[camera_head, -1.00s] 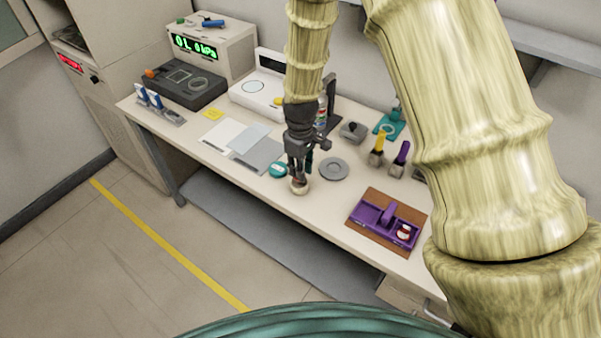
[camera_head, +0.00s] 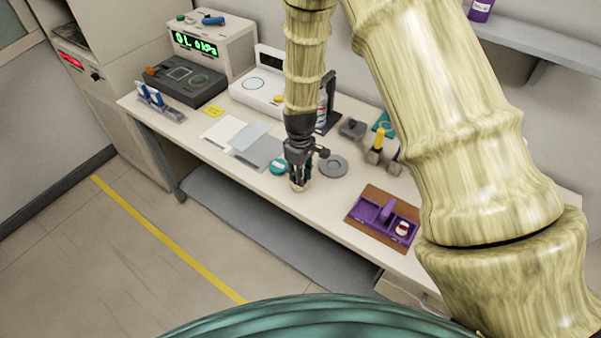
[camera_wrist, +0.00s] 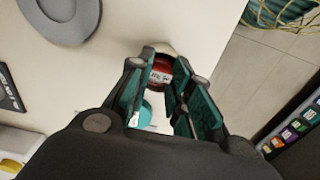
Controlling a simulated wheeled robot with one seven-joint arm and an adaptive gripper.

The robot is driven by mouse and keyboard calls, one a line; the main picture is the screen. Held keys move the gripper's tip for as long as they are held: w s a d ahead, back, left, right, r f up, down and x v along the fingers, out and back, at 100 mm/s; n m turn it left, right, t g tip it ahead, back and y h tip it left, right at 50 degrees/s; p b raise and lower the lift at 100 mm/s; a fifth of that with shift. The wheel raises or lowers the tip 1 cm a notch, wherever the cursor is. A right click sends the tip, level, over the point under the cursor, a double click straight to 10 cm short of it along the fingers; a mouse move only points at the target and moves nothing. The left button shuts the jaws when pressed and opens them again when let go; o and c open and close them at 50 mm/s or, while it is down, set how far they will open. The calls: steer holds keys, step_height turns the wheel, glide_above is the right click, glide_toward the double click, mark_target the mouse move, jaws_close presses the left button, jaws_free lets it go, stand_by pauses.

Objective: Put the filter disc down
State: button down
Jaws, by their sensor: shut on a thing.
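My gripper (camera_head: 299,178) points down over the front edge of the worktable (camera_head: 325,207), left of the grey round plate (camera_head: 333,166). Its fingers are shut on a small round thing, taken to be the filter disc (camera_wrist: 161,75), red with a white label between the fingertips in the wrist view. A cream part (camera_head: 299,187) shows below the fingers in the head view. The fingers hide much of it, and I cannot tell whether it touches the table. A teal round tin (camera_head: 279,166) stands just left of the gripper.
A purple tray (camera_head: 372,217) on a brown mat holds a red-and-white round piece (camera_head: 403,228) at the right. Grey and pale sheets (camera_head: 262,153) lie left. A white scale (camera_head: 250,92) and several tools stand behind. Bare tabletop lies between plate and tray.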

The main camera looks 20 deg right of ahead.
steer(key=shift+s+f, duration=0.15)
steer(key=shift+f, duration=0.1)
steer(key=shift+s+f, duration=0.15)
steer(key=shift+f, duration=0.05)
steer(key=c, duration=1.3)
jaws_free()
steer(key=shift+f, duration=0.25)
steer(key=shift+r, duration=0.2)
steer(key=shift+w+r, duration=0.3)
steer(key=shift+r, duration=0.45)
step_height(320, 180, up, 12)
steer(key=b, duration=0.3)
steer(key=shift+f, duration=0.1)
